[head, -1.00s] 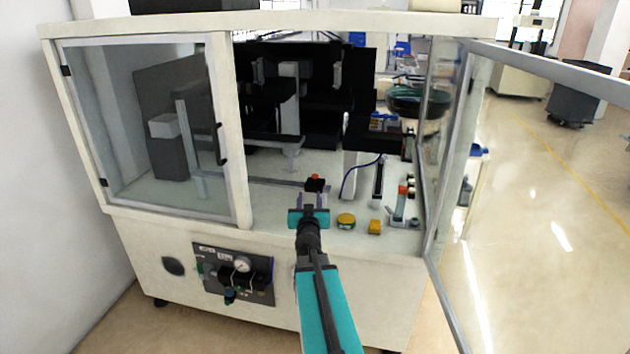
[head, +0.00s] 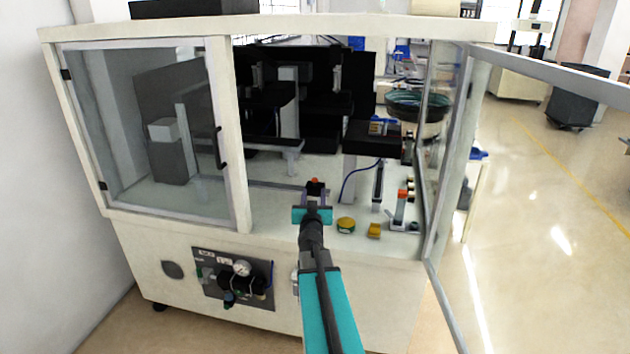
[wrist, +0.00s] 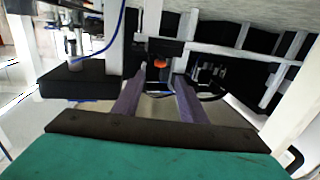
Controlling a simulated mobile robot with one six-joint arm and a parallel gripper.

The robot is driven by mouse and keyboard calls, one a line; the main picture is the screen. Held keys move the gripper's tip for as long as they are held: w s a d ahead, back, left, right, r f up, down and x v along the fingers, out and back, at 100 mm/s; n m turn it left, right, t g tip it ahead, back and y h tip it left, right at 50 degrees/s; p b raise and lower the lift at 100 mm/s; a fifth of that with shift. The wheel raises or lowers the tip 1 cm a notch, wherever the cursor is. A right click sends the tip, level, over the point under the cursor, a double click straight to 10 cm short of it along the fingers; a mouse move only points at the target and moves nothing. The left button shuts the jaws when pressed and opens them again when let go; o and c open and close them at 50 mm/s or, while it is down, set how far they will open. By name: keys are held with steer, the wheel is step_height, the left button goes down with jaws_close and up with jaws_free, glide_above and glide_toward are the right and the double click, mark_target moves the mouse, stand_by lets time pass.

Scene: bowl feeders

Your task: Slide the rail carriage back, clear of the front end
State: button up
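The rail carriage (head: 315,188) is a small dark block with an orange-red knob on top, at the front of the machine's deck. In the wrist view the orange knob (wrist: 160,63) shows between and just beyond my fingertips, with the dark carriage block (wrist: 167,46) around it. My gripper (head: 315,198) is right in front of the carriage, reaching in through the open front. Its two fingers (wrist: 161,76) are apart with nothing visibly held. I cannot tell whether a finger touches the carriage. The rail (head: 262,184) is partly hidden.
A round yellow part (head: 346,225) and a yellow block (head: 374,230) lie on the deck to the right. A stand with an orange top (head: 401,198) is beyond them. A frame post (head: 240,140) stands at left and the open glass door (head: 450,150) at right.

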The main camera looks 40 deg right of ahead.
mark_target(314, 181)
steer(key=shift+x, duration=5.7)
steer(key=shift+a, duration=0.1)
jaws_close()
